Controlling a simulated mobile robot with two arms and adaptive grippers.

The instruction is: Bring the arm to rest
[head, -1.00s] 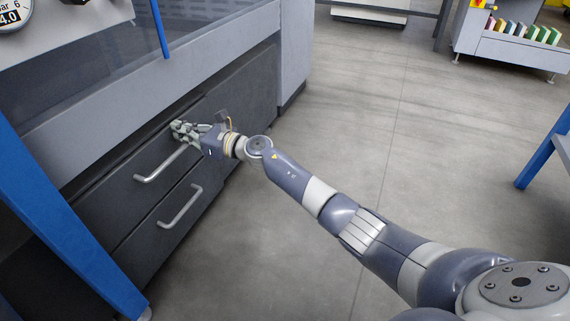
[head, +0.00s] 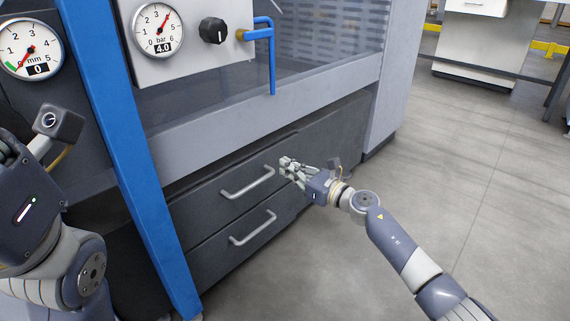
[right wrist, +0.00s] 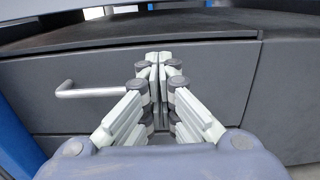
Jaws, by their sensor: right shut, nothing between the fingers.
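My right gripper (head: 287,165) is shut and empty, in front of the dark drawer unit, just right of the upper drawer handle (head: 247,184). In the right wrist view its fingers (right wrist: 158,62) meet in the middle, facing the dark drawer front (right wrist: 222,75), with the upper handle (right wrist: 88,90) to their left. I cannot tell whether the fingertips touch the front. My right arm (head: 400,245) reaches in from the lower right. My left arm (head: 50,245) shows at the left edge, with part of its wrist; its fingers are not in view.
A lower drawer handle (head: 253,228) sits below the upper one. A blue post (head: 125,150) stands left of the drawers. Above are gauges (head: 157,29), a black knob (head: 213,31) and a blue pipe (head: 272,55). Grey floor (head: 470,160) at the right is open.

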